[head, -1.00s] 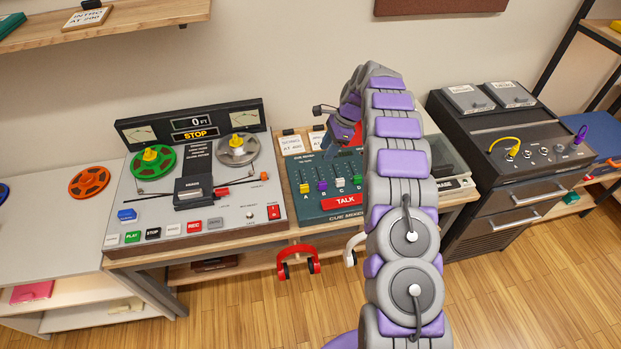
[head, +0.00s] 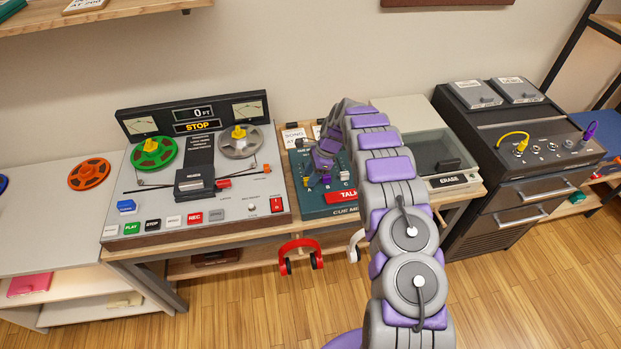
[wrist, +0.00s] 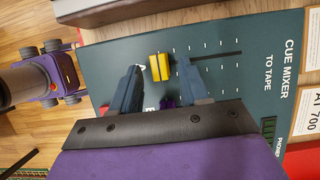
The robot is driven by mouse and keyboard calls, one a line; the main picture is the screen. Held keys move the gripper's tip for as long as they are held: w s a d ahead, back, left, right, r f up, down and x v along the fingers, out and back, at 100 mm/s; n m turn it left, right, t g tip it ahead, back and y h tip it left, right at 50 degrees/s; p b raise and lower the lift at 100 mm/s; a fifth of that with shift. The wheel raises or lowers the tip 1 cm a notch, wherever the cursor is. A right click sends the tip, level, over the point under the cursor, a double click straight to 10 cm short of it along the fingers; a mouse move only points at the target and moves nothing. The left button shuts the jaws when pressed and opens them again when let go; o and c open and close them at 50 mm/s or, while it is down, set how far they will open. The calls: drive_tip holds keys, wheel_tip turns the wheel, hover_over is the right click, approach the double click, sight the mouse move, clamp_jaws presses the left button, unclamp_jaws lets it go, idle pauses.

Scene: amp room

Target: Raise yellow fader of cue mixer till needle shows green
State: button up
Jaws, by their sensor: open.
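The cue mixer (head: 322,199) is a dark green panel on the table, partly covered by my arm. Its yellow fader (wrist: 161,67) shows in the wrist view between the fingertips of my open gripper (wrist: 158,66), with a gap visible on both sides. In the head view the yellow fader (head: 306,183) is a small spot beside my gripper (head: 313,184), which is low over the mixer's left part. A purple fader (wrist: 167,103) shows deeper between the fingers. I cannot make out a needle on the mixer.
A tape machine (head: 236,208) with green and grey reels stands left of the mixer. An eraser box (head: 448,182) stands right of it. Red headphones (head: 300,255) hang at the table's front edge. Cards stand behind the mixer. A black patch cabinet (head: 520,160) is further right.

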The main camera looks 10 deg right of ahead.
drive_tip(key=shift+a+f, duration=0.55)
drive_tip(key=shift+d, duration=0.4)
drive_tip(key=shift+c, duration=1.1)
drive_tip(key=shift+a, duration=0.2)
clamp_jaws()
